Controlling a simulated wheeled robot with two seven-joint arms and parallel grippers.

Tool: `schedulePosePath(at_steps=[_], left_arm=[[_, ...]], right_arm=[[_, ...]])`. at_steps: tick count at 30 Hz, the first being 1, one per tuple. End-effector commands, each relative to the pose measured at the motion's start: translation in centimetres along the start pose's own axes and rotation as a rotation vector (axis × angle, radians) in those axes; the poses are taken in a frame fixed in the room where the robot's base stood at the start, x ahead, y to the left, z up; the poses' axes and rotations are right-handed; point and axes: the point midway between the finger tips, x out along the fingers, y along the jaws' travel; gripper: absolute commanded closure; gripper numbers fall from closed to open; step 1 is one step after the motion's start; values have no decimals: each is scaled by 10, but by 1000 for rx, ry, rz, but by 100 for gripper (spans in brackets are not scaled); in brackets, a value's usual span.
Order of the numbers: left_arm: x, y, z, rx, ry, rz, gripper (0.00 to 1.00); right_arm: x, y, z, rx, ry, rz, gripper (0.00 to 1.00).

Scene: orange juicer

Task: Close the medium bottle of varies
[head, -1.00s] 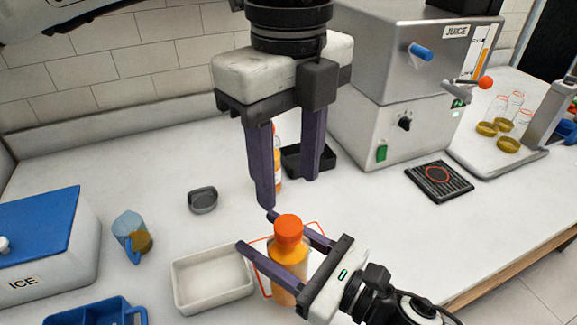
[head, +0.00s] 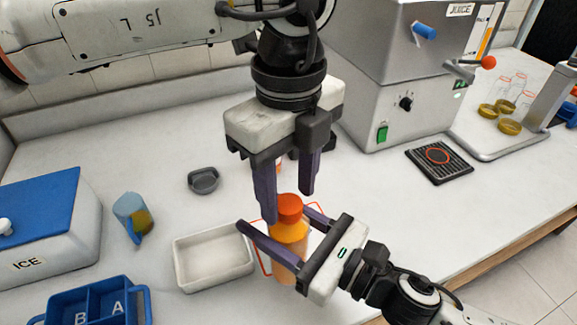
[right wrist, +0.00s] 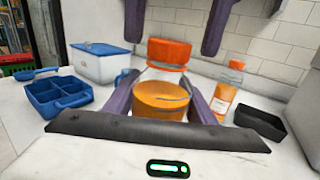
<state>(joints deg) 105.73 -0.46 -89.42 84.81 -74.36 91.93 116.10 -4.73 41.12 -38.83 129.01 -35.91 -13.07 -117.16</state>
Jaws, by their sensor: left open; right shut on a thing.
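The bottle (head: 288,242) holds orange juice and has an orange cap (head: 289,206) sitting on its top. It stands upright within a red outline on the white counter. My right gripper (head: 280,226) is shut on the bottle's body from the lower right. In the right wrist view the bottle (right wrist: 160,98) is between the fingers, with its orange cap (right wrist: 168,51) on top. My left gripper (head: 288,205) is open and points down, its fingers just above and around the cap's far side. In the right wrist view the left fingers (right wrist: 175,30) hang above and behind the cap.
A white tray (head: 213,286) lies left of the bottle. A blue divided caddy (head: 50,315), an ice box (head: 60,205) and a blue cup (head: 130,210) are further left. A second orange bottle (right wrist: 226,90) and a black tray (right wrist: 262,124) stand behind. The juicer (head: 385,115) is at the back right.

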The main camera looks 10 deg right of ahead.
Motion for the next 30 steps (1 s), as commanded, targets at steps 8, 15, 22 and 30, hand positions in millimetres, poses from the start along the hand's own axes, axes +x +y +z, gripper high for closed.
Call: schedulePosePath(at_steps=[8,15,22,30], left_arm=[[7,0,0,0,-1,-1,54],[7,0,0,0,0,-1,73],[7,0,0,1,0,-1,97],[8,0,0,315,2,0,97]], right_arm=[[0,0,2,-1,-5,1,100],[0,0,2,-1,-5,1,100],[0,0,2,-1,-5,1,100],[0,0,2,-1,-5,1,100]])
